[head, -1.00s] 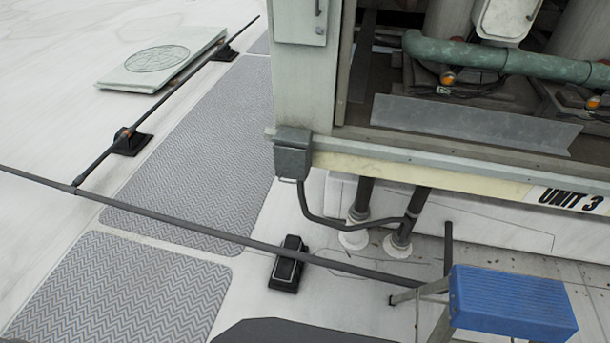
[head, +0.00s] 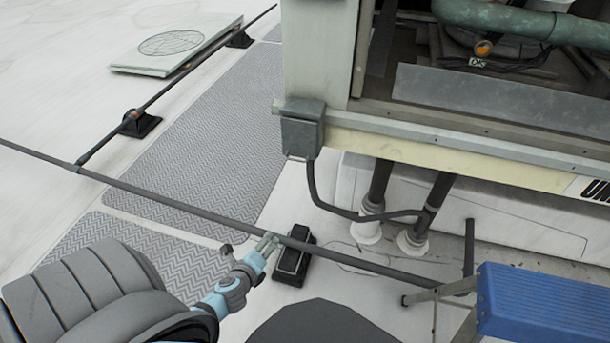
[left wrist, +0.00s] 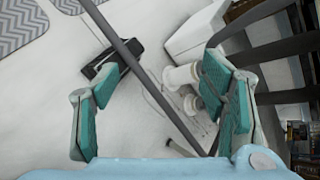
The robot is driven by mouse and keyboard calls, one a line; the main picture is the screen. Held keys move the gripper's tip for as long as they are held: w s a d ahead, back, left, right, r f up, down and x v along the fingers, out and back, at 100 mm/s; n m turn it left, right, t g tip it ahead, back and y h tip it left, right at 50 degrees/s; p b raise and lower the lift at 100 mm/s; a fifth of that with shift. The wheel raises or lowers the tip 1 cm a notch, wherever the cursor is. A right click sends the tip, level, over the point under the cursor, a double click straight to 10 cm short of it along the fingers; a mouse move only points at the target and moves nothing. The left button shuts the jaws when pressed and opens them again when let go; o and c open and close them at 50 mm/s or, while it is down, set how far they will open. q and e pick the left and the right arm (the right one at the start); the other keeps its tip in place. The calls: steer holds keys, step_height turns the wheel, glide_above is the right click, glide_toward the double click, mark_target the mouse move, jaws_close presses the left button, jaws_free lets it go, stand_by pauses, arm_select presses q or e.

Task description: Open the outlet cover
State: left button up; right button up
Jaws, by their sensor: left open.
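The outlet cover (head: 302,128) is a grey box lid on the corner of the cooler unit, with a cable running down from it. It looks closed, with its flap hanging down. My left gripper (head: 268,243) is low in front of the unit, below and a little left of the outlet, clear of it. In the left wrist view my left gripper (left wrist: 160,105) is open, its teal pads apart with nothing held. The pipe and its support show beyond the fingers. The outlet is not clearly seen in that view. My right gripper is not in view.
A long grey pipe (head: 180,203) crosses low over the roof on a black support block (head: 293,258). A blue step stool (head: 540,303) stands at the lower right. Two dark vertical pipes (head: 380,182) stand under the unit. Patterned walkway mats (head: 215,145) cover the roof at left.

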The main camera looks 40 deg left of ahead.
arm_select(q)
steer(key=w+r+m+t+b, duration=0.3)
steer(key=w+r+m+t, duration=0.1)
steer(key=w+r+m, duration=0.25)
steer(key=m+t, duration=0.3)
steer(key=m, duration=0.2)
glide_toward(295, 160)
steer(key=shift+y, duration=0.4)
steer(key=x, duration=0.3)
steer(key=b+x, duration=0.1)
steer(key=x, duration=0.3)
steer(key=b+x, duration=0.1)
steer(key=x, duration=0.2)
steer(key=shift+w+f, duration=0.15)
steer(key=shift+f, duration=0.15)
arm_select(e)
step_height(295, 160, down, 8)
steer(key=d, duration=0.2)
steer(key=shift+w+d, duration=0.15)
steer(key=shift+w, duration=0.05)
arm_select(q)
steer(key=shift+c, duration=0.6)
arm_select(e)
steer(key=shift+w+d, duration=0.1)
